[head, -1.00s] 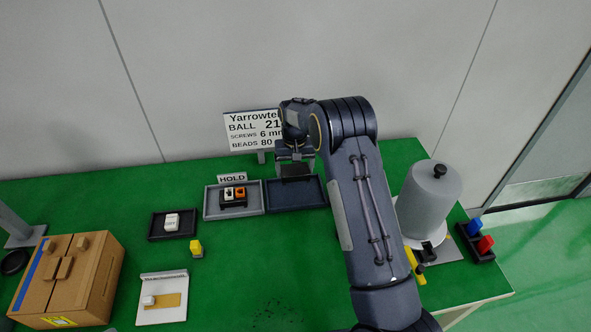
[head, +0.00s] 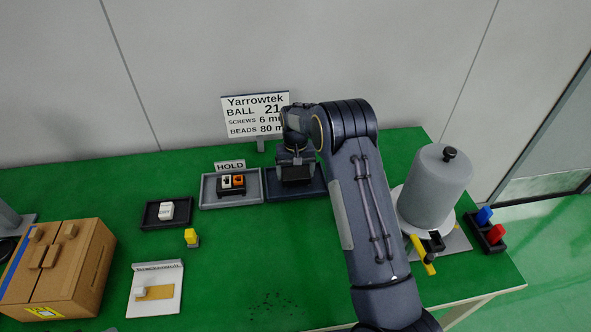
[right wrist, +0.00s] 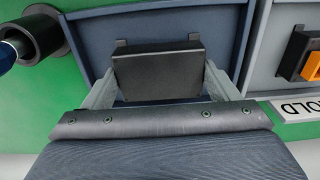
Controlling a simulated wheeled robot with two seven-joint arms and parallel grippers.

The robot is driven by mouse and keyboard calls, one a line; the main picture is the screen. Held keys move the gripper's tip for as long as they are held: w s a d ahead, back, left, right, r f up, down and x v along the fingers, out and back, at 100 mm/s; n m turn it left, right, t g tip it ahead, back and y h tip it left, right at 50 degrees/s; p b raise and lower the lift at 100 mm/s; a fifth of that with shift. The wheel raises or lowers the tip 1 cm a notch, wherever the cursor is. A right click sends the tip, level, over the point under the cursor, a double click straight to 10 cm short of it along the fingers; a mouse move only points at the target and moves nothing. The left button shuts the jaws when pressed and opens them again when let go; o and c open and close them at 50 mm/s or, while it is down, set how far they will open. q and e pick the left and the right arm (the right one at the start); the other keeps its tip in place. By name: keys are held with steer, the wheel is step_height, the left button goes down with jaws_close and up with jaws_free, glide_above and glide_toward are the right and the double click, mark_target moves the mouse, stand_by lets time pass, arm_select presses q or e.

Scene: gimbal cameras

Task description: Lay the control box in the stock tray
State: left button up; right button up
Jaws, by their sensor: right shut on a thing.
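The control box is a plain dark box (right wrist: 157,73). In the right wrist view it sits between the two fingers of my right gripper (right wrist: 158,82), which is shut on it. In the head view the box (head: 297,174) shows small below the right gripper (head: 296,165). Behind and under it is a dark blue tray (right wrist: 92,32), likely the stock tray, which also shows in the head view (head: 300,195). The box is over or within this tray; I cannot tell whether it touches the floor. My left gripper is not in view.
A small black tray (head: 152,215) is farther left. A grey cylinder (head: 437,190) stands right. Open green table (head: 240,250) lies in front.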

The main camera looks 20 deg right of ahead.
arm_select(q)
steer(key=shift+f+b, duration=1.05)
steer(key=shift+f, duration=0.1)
arm_select(e)
steer(key=shift+f, duration=1.35)
steer(key=o, duration=1)
steer(key=shift+r, duration=0.1)
steer(key=shift+r+p, duration=0.3)
steer(key=shift+r, duration=0.05)
step_height(320, 180, up, 8)
steer(key=p, duration=0.4)
steer(key=shift+f, duration=0.2)
arm_select(q)
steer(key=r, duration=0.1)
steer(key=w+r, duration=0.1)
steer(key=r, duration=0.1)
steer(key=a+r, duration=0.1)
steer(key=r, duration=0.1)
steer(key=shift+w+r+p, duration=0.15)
steer(key=shift+p, duration=0.2)
arm_select(e)
steer(key=shift+r, duration=0.4)
